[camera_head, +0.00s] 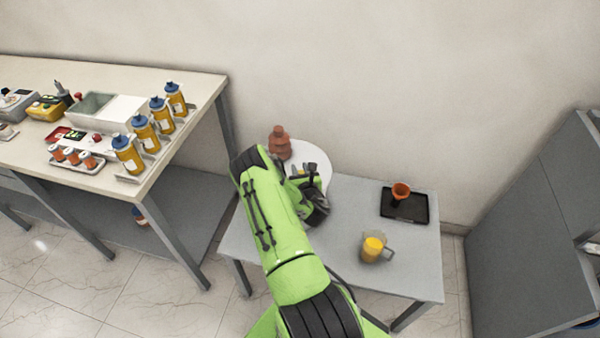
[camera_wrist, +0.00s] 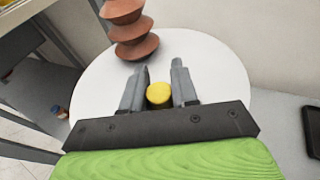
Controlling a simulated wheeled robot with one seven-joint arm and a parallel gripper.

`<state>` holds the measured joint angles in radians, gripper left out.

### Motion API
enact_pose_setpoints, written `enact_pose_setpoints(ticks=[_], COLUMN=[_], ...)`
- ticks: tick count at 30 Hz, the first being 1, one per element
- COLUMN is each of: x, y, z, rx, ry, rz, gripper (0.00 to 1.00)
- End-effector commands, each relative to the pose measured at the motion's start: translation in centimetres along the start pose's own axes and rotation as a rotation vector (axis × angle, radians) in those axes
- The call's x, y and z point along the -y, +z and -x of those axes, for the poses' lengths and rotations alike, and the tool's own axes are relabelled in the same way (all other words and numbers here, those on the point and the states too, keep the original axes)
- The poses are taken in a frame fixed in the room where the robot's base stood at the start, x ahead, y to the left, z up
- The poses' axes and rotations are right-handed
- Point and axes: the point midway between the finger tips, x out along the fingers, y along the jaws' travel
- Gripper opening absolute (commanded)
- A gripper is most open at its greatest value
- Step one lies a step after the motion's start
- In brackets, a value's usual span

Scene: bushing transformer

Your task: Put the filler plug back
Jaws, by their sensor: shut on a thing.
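The yellow filler plug (camera_wrist: 159,94) shows in the wrist view between the two grey fingers of my gripper (camera_wrist: 159,90), which is shut on it. The plug is over the white round top (camera_wrist: 215,72) of the transformer. Whether it touches the top or sits in an opening cannot be told, as the gripper body hides what is under it. The ribbed brown bushing (camera_wrist: 137,45) rises just beyond the fingers. In the head view my gripper (camera_head: 309,172) is over the white top (camera_head: 316,156), right of the bushing (camera_head: 279,142); the plug is not clear there.
A bench (camera_head: 197,78) at left holds several blue-capped bottles. A grey cabinet (camera_head: 530,230) stands at right.

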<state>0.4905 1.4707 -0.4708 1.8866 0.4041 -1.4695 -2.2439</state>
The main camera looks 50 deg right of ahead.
Motion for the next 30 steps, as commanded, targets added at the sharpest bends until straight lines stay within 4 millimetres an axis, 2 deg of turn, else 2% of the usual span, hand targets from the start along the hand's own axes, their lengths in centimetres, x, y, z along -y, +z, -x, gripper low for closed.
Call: enact_pose_setpoints(ticks=[10, 11, 15, 16, 26, 30], x=[0.0, 0.0, 0.0, 0.0, 0.0, 0.2], y=[-0.3, -0.3, -0.2, -0.2, 0.3, 0.0], z=[-0.1, -0.1, -0.1, -0.1, 0.1, 2.5], rx=[0.001, 0.000, 0.000, 0.000, 0.000, -0.001], ry=[0.000, 0.000, 0.000, 0.000, 0.000, -0.006], rz=[0.001, 0.000, 0.000, 0.000, 0.000, -0.004], gripper=[0.00, 0.30, 0.52, 0.54, 0.54, 0.54])
